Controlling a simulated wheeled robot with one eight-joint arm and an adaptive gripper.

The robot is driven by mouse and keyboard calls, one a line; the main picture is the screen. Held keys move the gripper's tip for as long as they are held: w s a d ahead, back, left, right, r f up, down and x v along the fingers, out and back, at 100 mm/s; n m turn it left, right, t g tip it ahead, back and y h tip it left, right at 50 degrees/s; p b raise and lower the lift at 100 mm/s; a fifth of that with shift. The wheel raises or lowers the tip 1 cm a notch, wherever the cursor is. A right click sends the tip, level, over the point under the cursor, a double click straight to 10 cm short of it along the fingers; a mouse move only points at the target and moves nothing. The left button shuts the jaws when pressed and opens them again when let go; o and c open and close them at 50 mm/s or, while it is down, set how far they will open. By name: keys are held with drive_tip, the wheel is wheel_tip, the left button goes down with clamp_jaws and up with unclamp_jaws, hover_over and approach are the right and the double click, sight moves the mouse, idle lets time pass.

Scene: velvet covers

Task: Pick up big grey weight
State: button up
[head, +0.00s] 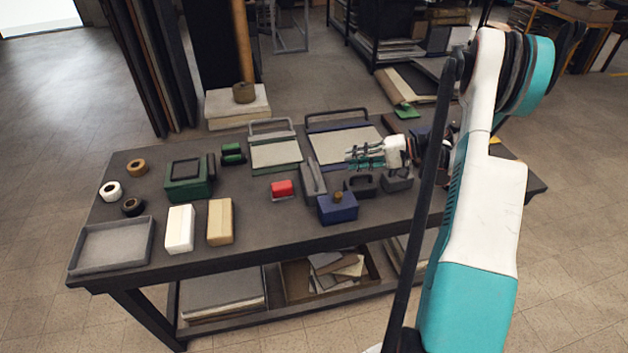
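Two weight-like blocks with handles stand side by side on the dark table, right of its middle. One is a grey block (398,181) and the other is a darker, nearly black block (359,187). I cannot tell for sure which is the big grey weight, as they look close in size. My gripper (350,156) is above and behind these blocks, with its fingers pointing left over the tabletop. The fingers look spread, with nothing visible between them. It touches neither block.
A blue block with a wooden knob (338,208) stands just in front of the dark block. A red block (282,189) and an upright grey piece (313,178) are to the left. A framed board (343,141) lies behind. The table's front middle is clear.

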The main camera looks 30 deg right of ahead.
sight(317, 169)
drive_tip(key=shift+s+d+f, duration=0.2)
drive_tip(key=shift+d+f, duration=0.15)
drive_tip(key=shift+a+f, duration=0.1)
drive_tip(key=shift+f, duration=0.05)
drive_tip(key=b+x, duration=0.3)
drive_tip(key=x, duration=1)
drive_tip(key=shift+a+b, duration=0.2)
drive_tip(key=shift+b, duration=0.2)
clamp_jaws()
